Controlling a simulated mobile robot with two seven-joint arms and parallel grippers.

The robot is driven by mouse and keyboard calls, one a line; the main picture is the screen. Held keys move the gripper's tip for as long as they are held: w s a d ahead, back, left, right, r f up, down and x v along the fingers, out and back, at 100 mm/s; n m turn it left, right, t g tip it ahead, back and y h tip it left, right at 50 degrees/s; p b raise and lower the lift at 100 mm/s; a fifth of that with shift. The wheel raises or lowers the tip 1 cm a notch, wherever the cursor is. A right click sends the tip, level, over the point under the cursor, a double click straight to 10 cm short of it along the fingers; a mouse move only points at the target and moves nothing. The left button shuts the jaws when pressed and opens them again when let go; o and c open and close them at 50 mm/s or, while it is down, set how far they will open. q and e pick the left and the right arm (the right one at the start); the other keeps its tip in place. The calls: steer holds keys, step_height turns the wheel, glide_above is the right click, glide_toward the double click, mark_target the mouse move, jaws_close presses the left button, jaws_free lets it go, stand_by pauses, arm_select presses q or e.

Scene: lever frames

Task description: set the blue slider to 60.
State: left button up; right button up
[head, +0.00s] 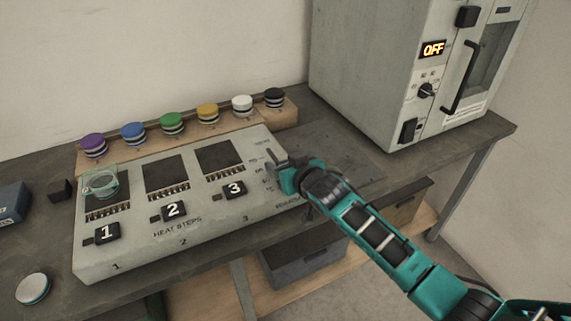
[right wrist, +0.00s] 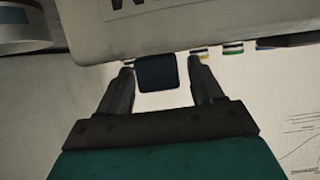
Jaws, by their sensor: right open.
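A pale console (head: 200,215) with a slider scale at its right end stands on the table. My right gripper (head: 279,165) is at that end in the head view, over the upper part of the scale, and hides most of the slider there. In the right wrist view, a dark navy block (right wrist: 157,73), seemingly the slider's knob, sits between the two fingers of my right gripper (right wrist: 162,75). The fingers are open, with a gap on each side of the block. The scale figures are too small to read surely. My left gripper is not in view.
A row of coloured knobs, with a green one (head: 172,122), stands on a wooden strip behind the console. A glass dish (head: 100,184) sits on the console's left pad. A grey oven (head: 380,75) reading OFF stands at the back right. A white round thing (head: 33,289) lies front left.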

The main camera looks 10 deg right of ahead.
mark_target(278, 155)
jaws_close()
steer(key=shift+w+a+f+b, duration=0.1)
steer(key=shift+w+a+b, duration=0.1)
steer(key=shift+w+b, duration=0.45)
steer(key=shift+w+a+f+b, duration=0.15)
steer(key=shift+w+b, duration=0.1)
steer(key=shift+w, duration=0.75)
steer(key=shift+w+a+r, duration=0.15)
steer(key=shift+w+r, duration=0.05)
steer(key=shift+w, duration=0.05)
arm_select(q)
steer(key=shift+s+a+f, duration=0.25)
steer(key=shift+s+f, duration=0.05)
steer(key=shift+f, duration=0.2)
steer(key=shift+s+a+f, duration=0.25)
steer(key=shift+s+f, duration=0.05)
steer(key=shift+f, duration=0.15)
arm_select(e)
jaws_free()
